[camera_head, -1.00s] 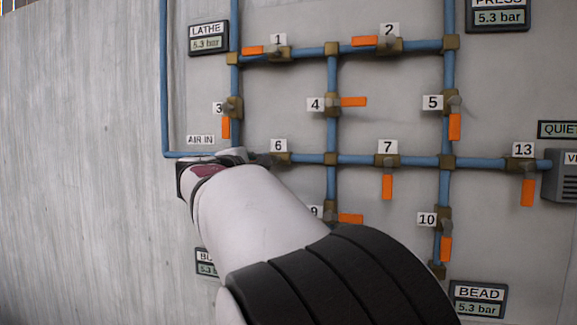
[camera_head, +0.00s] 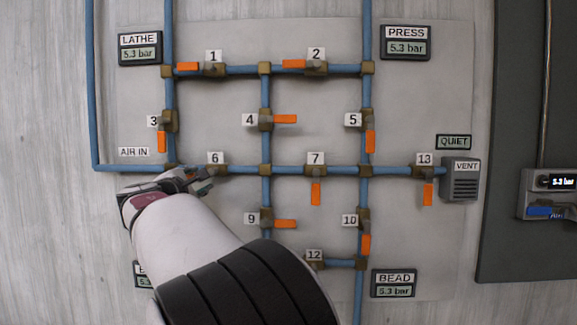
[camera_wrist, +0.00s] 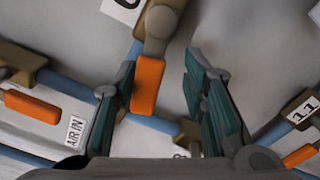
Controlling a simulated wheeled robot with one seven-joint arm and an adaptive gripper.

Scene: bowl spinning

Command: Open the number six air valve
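The number six valve (camera_head: 216,170) is a brass fitting on a horizontal blue pipe, just under its white 6 label (camera_head: 215,157). In the head view my gripper (camera_head: 203,180) is at its left and hides its handle. In the wrist view the orange handle (camera_wrist: 148,84) of this valve (camera_wrist: 158,22) lies along its pipe, pointing toward the AIR IN side. My gripper (camera_wrist: 160,85) is open there, with one finger on each side of the handle. The handle is close to the left finger; I cannot tell whether they touch.
Valve 3 (camera_head: 162,135) is up and left, and valve 7 (camera_head: 316,180) is to the right. Other valves and pressure displays, such as PRESS (camera_head: 405,43), cover the panel. A vent (camera_head: 460,180) and a dark cabinet (camera_head: 525,130) stand at the right.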

